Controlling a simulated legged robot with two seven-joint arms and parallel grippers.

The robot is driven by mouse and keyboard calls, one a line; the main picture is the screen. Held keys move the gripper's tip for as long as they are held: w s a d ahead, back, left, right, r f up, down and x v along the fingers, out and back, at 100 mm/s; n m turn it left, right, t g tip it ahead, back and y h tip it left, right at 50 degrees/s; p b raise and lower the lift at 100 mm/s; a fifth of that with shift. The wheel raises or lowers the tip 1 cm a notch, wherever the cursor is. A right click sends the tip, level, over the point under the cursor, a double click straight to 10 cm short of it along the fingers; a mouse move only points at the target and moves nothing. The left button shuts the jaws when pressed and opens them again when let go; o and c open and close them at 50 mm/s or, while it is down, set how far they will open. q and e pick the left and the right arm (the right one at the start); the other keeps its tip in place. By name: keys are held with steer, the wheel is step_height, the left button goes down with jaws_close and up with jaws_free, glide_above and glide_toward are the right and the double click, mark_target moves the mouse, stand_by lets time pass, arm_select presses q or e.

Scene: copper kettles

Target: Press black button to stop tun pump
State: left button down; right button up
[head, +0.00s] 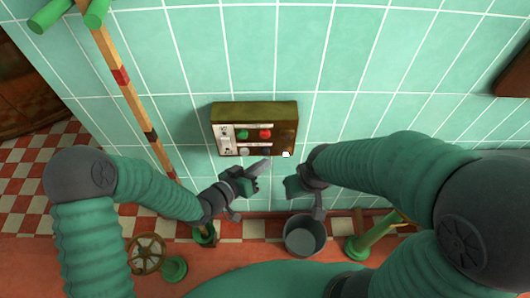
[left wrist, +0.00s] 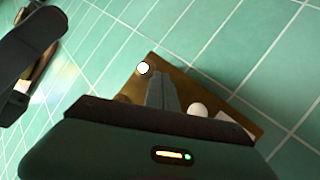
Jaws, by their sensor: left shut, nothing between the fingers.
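A brass control box (head: 283,112) is fixed to the tiled wall, and its face also shows in the left wrist view (left wrist: 240,118). It has a green button (head: 243,134) and a red button (head: 265,133). Below are a pale button (head: 244,152) and a dark button (head: 265,151), apparently the black one. My left gripper (head: 262,165) is shut and empty, its tips just below the dark button; contact cannot be told. In the left wrist view its fingers (left wrist: 162,92) hide the dark button. My right gripper (head: 300,186) is right of it; its jaws are unclear.
A white switch plate (head: 225,137) is at the box's left and a bright white round spot (head: 286,154) at its lower right. A bucket (head: 304,236) stands below. A striped pole (head: 124,80) leans at left. A valve wheel (head: 147,253) and green pipe (head: 376,238) are low down.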

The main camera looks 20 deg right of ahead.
arm_select(q)
steer(key=shift+w, duration=0.15)
stand_by(0.3)
steer(key=shift+w+d, duration=0.1)
steer(key=shift+w, duration=0.15)
steer(key=shift+w+d+r, duration=0.1)
steer(key=shift+w+d, duration=0.05)
steer(key=shift+w, duration=0.25)
stand_by(0.8)
steer(key=shift+s+a, duration=0.25)
steer(key=shift+s, duration=0.55)
steer(key=shift+s, duration=0.15)
steer(key=shift+s+a+p, duration=0.1)
steer(key=shift+s+a, duration=0.15)
steer(key=shift+s, duration=0.5)
steer(key=shift+s+a+p, duration=0.1)
steer(key=shift+s+a, duration=0.1)
steer(key=shift+s, duration=0.6)
steer(key=shift+s+a+p, duration=0.1)
steer(key=shift+s+a, duration=0.15)
steer(key=shift+s, duration=0.5)
